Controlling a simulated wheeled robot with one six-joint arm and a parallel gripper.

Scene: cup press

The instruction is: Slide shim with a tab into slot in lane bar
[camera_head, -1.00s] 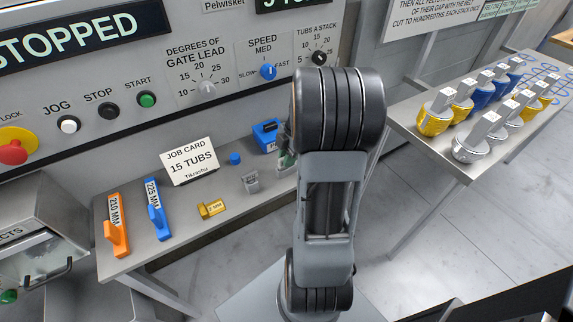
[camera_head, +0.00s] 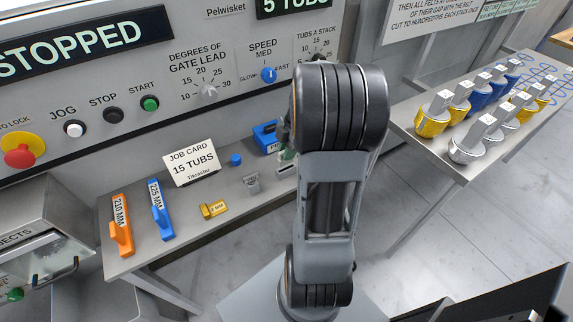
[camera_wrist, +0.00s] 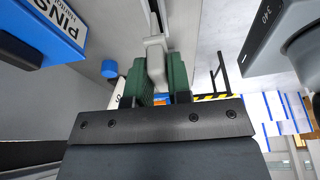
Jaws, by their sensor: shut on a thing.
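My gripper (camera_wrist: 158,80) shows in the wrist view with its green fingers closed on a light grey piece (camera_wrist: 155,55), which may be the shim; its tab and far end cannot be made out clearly. In the head view my arm hides most of the gripper; a bit of green shows beside the arm, over the bench's right part. A gold piece marked in MM (camera_head: 214,209) and a small grey piece (camera_head: 252,184) lie on the bench. I cannot make out the slot or tell for sure which part is the lane bar.
An orange 210 MM piece (camera_head: 121,238) and a blue 225 MM piece (camera_head: 161,222) lie on the bench's left. A job card (camera_head: 190,165), a blue cap (camera_head: 236,160) and a blue box (camera_head: 266,138) stand farther back. A table (camera_head: 425,160) at right holds several tubs.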

